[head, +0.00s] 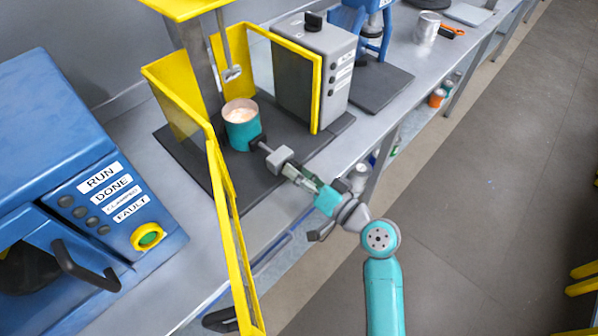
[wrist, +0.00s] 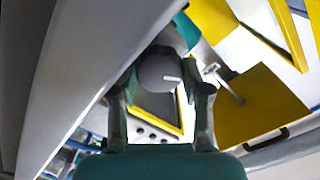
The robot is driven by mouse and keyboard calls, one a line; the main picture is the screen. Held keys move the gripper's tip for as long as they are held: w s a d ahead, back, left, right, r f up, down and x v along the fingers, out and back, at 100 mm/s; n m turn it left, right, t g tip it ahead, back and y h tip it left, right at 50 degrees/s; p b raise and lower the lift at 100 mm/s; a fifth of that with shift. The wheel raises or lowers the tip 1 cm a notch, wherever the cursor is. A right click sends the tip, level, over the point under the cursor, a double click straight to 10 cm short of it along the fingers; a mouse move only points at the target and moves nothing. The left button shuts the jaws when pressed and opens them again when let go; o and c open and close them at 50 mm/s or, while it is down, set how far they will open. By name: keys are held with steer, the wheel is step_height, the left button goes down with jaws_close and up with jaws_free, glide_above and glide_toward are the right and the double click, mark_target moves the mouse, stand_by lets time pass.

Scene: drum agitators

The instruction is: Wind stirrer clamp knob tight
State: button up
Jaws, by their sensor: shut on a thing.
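The stirrer clamp knob (wrist: 157,73) is a round grey disc with a short white mark pointing right in the wrist view. My gripper (wrist: 163,88) has one finger on each side of it and is shut on it. In the head view my gripper (head: 293,172) reaches in from the lower right and mostly hides the knob. A grey clamp block (head: 279,157) sits just beyond, with a dark screw and pad running to a teal can (head: 242,132). The can stands upright with pale contents, below the stirrer's paddle (head: 232,73).
A yellow-framed guard door (head: 230,225) stands open left of my arm. Another yellow-framed panel (head: 318,92) and a grey control box (head: 315,65) stand behind. A blue machine (head: 75,165) with labelled buttons fills the left.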

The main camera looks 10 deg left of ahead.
steer(key=shift+m, duration=0.4)
steer(key=o, duration=1.2)
steer(key=shift+c, duration=0.2)
steer(key=shift+r, duration=0.1)
step_height(320, 180, up, 10)
